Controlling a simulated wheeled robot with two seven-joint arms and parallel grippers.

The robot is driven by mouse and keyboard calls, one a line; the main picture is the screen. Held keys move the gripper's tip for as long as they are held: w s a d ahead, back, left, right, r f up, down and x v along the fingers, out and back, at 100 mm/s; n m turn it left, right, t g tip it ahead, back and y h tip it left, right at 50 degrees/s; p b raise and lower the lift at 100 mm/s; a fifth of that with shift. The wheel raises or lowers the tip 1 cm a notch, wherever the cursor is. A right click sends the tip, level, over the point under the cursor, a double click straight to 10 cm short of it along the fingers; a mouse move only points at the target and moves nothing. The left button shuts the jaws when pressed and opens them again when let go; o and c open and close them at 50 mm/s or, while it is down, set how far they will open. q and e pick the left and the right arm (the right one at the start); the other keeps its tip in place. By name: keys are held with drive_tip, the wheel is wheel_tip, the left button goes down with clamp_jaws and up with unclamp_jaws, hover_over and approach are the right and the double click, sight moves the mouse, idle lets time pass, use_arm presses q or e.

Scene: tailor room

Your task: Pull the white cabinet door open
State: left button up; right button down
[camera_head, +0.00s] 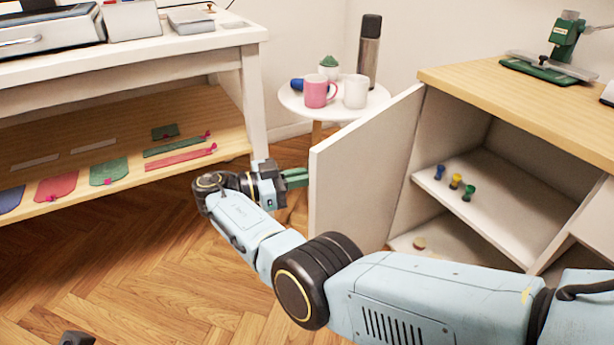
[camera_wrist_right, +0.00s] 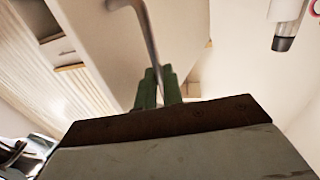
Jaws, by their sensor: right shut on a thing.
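The white cabinet door (camera_head: 362,178) stands swung well out from the white cabinet (camera_head: 455,130), and the inside of the cabinet shows. My right gripper (camera_head: 296,178) is at the outer side of the door, near its free edge. In the right wrist view, its green fingers (camera_wrist_right: 158,90) are shut on the slim metal handle (camera_wrist_right: 149,38) of the door. The handle is hidden in the head view. My left gripper is not clearly in view.
Several small spools (camera_head: 456,181) stand on the cabinet's inner shelf. A white workbench (camera_head: 253,95) is at left. The wooden floor (camera_head: 130,270) is clear.

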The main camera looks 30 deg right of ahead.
drive_tip(key=shift+w+d, duration=0.2)
drive_tip(key=shift+w, duration=0.35)
drive_tip(key=c, duration=1.6)
unclamp_jaws()
drive_tip(key=shift+d, duration=0.1)
drive_tip(key=shift+o, duration=0.3)
drive_tip(key=shift+a, duration=0.3)
